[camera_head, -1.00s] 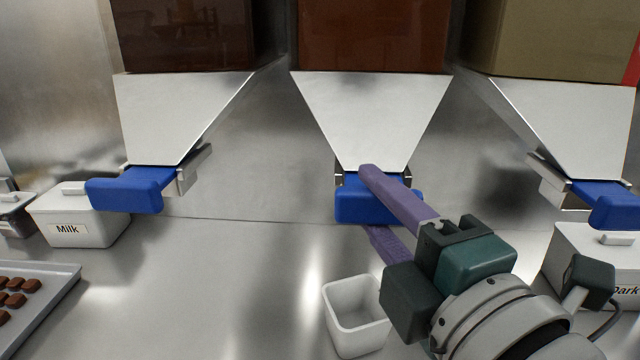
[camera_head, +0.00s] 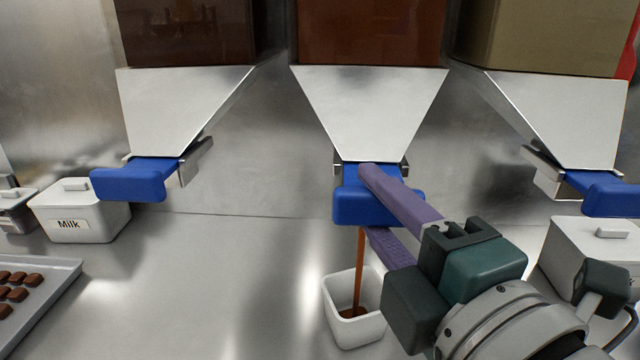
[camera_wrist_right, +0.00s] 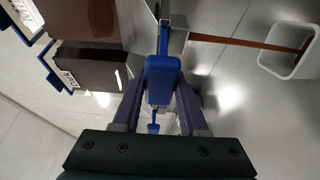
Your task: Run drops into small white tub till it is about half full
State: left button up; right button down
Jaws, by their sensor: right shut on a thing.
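The small white tub (camera_head: 353,329) stands on the metal counter under the middle hopper (camera_head: 370,112). A thin brown stream (camera_head: 360,262) falls from that hopper's outlet into the tub, and a small brown patch lies on the tub's floor. My right gripper (camera_head: 372,203) is shut on the blue slide handle (camera_head: 350,208) of the middle hopper, one purple finger above and one below. In the right wrist view the blue handle (camera_wrist_right: 163,80) sits between the fingers, and the tub (camera_wrist_right: 291,51) shows at upper right with the stream. My left gripper is not in view.
Hoppers with blue handles hang at left (camera_head: 135,181) and right (camera_head: 607,194). A lidded tub labelled Milk (camera_head: 84,216) and a tray of brown pieces (camera_head: 62,281) stand at left. Another lidded tub (camera_head: 590,250) stands at right. The counter left of the small tub is clear.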

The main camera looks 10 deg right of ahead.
jog(key=shift+c, duration=2.2)
grip_release()
jog(key=s+d+b, duration=0.1)
jog(key=s+b, duration=0.4)
jog(key=s, duration=0.4)
jog(key=shift+s, duration=0.4)
jog(key=shift+d, duration=0.1)
